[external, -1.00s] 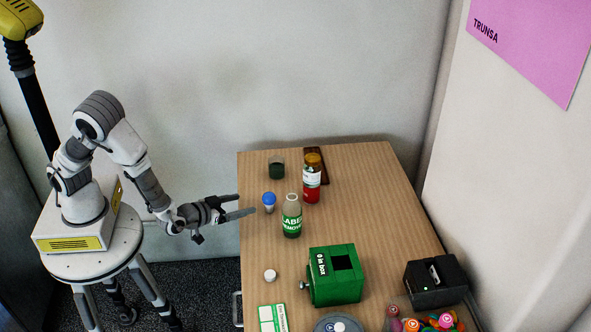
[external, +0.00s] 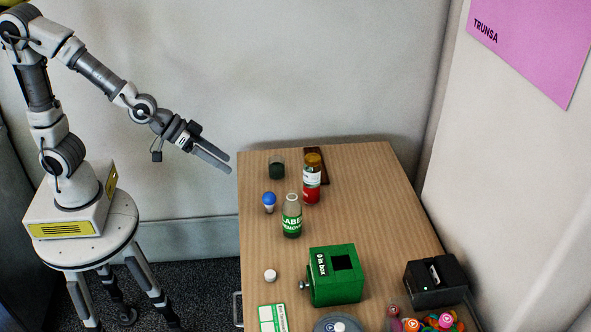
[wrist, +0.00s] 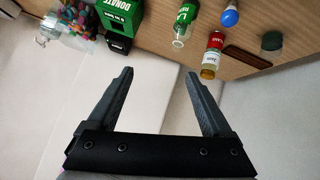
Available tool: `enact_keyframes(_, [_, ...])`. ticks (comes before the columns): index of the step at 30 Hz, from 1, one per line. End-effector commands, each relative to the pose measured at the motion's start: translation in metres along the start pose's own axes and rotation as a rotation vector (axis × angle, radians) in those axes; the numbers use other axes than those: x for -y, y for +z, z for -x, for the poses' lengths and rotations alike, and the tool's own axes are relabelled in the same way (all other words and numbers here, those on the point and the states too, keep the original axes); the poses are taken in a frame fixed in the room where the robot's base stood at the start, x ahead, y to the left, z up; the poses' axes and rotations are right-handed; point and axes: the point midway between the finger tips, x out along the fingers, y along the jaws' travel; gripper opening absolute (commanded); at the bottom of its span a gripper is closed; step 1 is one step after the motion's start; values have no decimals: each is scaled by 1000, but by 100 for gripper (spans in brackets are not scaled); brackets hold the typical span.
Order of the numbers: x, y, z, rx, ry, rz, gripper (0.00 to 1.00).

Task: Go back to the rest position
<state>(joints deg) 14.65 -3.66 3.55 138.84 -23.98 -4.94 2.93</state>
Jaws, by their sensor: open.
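My gripper (external: 216,160) is raised in the air just off the table's left back corner, its fingers pointing down to the right. In the wrist view my gripper (wrist: 160,90) has its two dark fingers spread wide with nothing between them. The wooden table (external: 350,215) lies to its right and lower down. My arm reaches up and over from its round stand at the left. Nothing touches the fingers.
On the table stand a green-labelled bottle (external: 291,217), a red and white bottle (external: 312,180), a blue-topped bulb (external: 269,201), a dark cup (external: 277,168), a green box (external: 336,276) and a black box (external: 435,281). Free air surrounds my arm before the wall.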

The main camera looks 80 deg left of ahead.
Motion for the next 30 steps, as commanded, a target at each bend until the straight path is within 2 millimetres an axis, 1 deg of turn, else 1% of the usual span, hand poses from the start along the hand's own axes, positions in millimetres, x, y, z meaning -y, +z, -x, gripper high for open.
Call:
enact_keyframes(1, [0, -11, 24, 6, 10, -31, 84])
enact_keyframes(5, [6, -17, 72, 53, 10, -131, 84])
enact_keyframes(6, [9, -17, 86, 69, 3, -158, 84])
enact_keyframes(8, [16, -16, 109, 96, -15, -195, 84])
enact_keyframes(12, [33, -6, 162, 172, -69, -244, 84])
enact_keyframes(15, [44, 5, 195, 231, -105, -246, 84])
enact_keyframes(18, [52, 18, 221, 284, -132, -237, 84])
enact_keyframes(21, [58, 28, 238, 322, -148, -227, 84])
enact_keyframes(24, [60, 34, 246, 343, -156, -220, 84])
enact_keyframes(30, [61, 35, 246, 346, -157, -219, 84])
